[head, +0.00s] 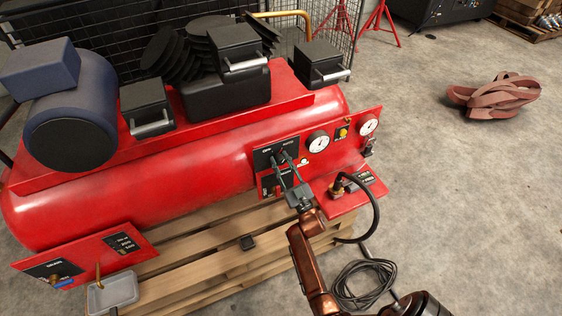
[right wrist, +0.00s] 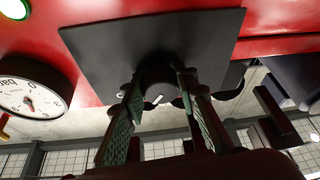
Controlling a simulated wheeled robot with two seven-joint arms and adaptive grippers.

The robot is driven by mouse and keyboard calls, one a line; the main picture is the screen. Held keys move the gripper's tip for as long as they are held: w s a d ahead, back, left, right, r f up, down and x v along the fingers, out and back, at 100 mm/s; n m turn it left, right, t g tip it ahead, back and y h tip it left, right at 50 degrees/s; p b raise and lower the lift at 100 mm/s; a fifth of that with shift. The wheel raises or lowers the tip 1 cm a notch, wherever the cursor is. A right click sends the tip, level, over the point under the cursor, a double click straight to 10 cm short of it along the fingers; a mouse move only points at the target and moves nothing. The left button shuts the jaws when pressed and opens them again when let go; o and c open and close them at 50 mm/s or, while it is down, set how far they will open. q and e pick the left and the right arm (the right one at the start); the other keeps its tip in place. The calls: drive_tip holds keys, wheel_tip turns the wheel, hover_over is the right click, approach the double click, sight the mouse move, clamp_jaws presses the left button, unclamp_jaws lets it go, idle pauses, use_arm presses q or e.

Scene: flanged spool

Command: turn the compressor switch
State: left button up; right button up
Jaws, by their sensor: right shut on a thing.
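The red compressor (head: 150,185) lies across the left and middle of the head view. Its switch panel (head: 263,158) is a black plate on the red front panel, left of a gauge. My right gripper (head: 284,160) reaches up to this plate. In the right wrist view the black plate (right wrist: 90,45) is close ahead, and the dark round switch knob (right wrist: 158,68) stands out from it. My right gripper (right wrist: 158,95) is shut on the knob, with one green-padded finger on each side. The fingers hide part of the knob. My left gripper is out of view.
Two gauges (head: 318,141) (head: 368,124) sit right of the switch. A black hose (head: 374,205) curves beside my right arm, with a coiled cable (head: 362,285) on the floor. The compressor rests on a wooden pallet (head: 205,262). Red straps (head: 497,95) lie on open floor.

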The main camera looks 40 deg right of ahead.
drive_tip(key=shift+n, duration=0.3)
drive_tip(key=shift+n+y, duration=0.4)
drive_tip(key=shift+n, duration=0.2)
drive_tip(key=shift+n+p, duration=0.4)
drive_tip(key=shift+n, duration=0.1)
drive_tip(key=shift+r+n+y, duration=0.1)
drive_tip(key=shift+n+y, duration=0.5)
drive_tip(key=n+g+y+p, duration=0.1)
drive_tip(key=n, duration=0.3)
drive_tip(key=n+g+y+p, duration=0.1)
drive_tip(key=n+p, duration=0.1)
drive_tip(key=n, duration=0.2)
drive_tip(key=n+g+y+p, duration=0.1)
drive_tip(key=n+y+p, duration=0.1)
drive_tip(key=n, duration=0.2)
drive_tip(key=shift+d+r, duration=0.15)
use_arm(q)
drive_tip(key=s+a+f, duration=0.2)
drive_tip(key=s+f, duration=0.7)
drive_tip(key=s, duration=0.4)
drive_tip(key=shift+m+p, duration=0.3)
drive_tip(key=shift+p, duration=0.05)
use_arm(e)
drive_tip(key=shift+n+g+y, duration=0.3)
drive_tip(key=shift+n+g, duration=0.1)
drive_tip(key=shift+n, duration=0.5)
